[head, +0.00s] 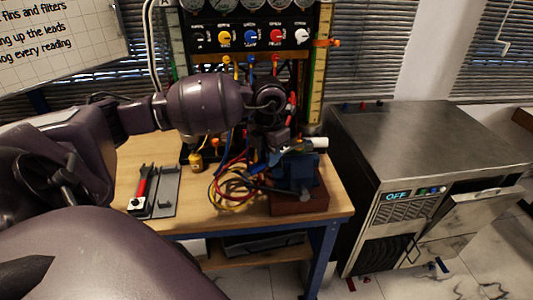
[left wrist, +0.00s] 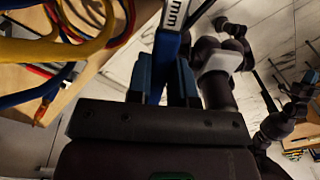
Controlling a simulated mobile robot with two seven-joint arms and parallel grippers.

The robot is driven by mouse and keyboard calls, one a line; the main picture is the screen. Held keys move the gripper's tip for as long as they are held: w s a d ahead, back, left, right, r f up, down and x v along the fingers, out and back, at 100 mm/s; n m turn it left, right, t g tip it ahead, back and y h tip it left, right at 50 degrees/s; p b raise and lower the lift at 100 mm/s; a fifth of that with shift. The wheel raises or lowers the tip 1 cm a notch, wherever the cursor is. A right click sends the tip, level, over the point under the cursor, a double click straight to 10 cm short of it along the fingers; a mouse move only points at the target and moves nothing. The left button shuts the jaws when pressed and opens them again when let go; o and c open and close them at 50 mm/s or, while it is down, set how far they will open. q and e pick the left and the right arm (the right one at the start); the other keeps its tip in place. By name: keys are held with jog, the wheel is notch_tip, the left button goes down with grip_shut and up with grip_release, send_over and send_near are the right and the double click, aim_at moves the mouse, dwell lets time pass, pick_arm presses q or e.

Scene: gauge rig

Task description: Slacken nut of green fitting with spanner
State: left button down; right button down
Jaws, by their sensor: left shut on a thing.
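My left gripper (head: 284,143) is over the right part of the bench, just above a blue vise (head: 296,172). In the left wrist view its blue fingers (left wrist: 162,75) are closed on a blue tool with a white marked label (left wrist: 173,15). Only part of this tool shows, so I cannot tell if it is a spanner. My right gripper is not seen.
Tangled red, yellow and blue hoses (head: 237,185) lie left of the vise. The vise stands on a wooden block (head: 300,202) near the bench (head: 200,222) front edge. A gauge panel (head: 250,38) rises behind. A steel cabinet (head: 430,140) stands to the right.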

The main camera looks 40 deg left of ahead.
pick_arm(q)
jog(key=shift+d+n+p, duration=0.35)
jog(key=shift+d+n, duration=0.65)
jog(key=shift+d, duration=0.05)
jog(key=shift+w+d+n, duration=0.25)
jog(key=shift+d+n, duration=0.75)
jog(key=shift+d, duration=0.05)
dwell(0.9)
jog(key=shift+w+d+n+p, duration=0.2)
jog(key=shift+d+n+p, duration=0.1)
jog(key=shift+d+n, duration=0.25)
jog(key=shift+w+d+n+p, duration=0.2)
jog(key=shift+d+n+p, duration=0.05)
jog(key=shift+d+n, duration=0.25)
dwell(1.0)
jog(key=shift+w+d+n, duration=0.55)
jog(key=shift+d+n, duration=0.2)
jog(key=shift+n, duration=0.1)
dwell(1.4)
jog(key=shift+s+a+m, duration=0.3)
jog(key=shift+a+m, duration=0.2)
